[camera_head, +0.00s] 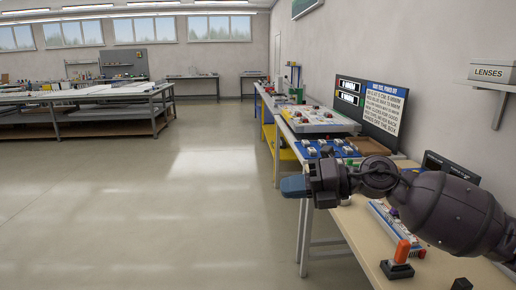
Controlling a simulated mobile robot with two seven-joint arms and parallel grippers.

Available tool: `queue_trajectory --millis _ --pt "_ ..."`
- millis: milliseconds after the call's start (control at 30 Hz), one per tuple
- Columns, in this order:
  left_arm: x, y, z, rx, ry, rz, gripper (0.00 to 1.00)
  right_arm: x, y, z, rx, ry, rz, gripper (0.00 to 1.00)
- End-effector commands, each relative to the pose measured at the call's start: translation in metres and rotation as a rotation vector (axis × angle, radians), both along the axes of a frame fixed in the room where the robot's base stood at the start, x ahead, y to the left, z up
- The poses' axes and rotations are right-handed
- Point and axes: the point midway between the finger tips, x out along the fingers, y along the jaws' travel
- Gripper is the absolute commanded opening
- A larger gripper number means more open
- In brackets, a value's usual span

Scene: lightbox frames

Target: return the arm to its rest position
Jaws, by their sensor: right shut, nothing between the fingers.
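My right arm comes in from the right edge and reaches left across the bench. My right gripper (292,187) is at the arm's left end, shut and empty, held over the bench's left edge with floor beyond it. The arm's dark links cover part of the bench and the things on it. My left gripper is not in view.
The bench (353,228) runs along the right wall. On it are an orange-handled tool in a black stand (400,258), a blue tray of parts (327,147), a white board (318,119) and a dark sign panel (383,107). Open floor (150,215) lies left.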

Motion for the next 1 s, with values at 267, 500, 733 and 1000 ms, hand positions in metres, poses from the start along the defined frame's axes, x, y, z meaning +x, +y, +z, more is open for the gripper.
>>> queue_trajectory --millis 267,500,733,1000 --pt "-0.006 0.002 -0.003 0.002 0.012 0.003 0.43 0.012 -0.012 -0.007 0.605 0.286 -0.296 0.0" --pt "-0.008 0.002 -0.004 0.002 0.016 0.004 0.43 0.02 -0.061 -0.076 0.911 0.611 -0.627 0.0" --pt "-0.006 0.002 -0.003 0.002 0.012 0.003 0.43 -0.003 -0.109 -0.17 1.088 0.934 -0.925 0.0" --pt "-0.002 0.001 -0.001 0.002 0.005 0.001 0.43 -0.071 -0.155 -0.28 1.25 1.273 -1.208 0.0"
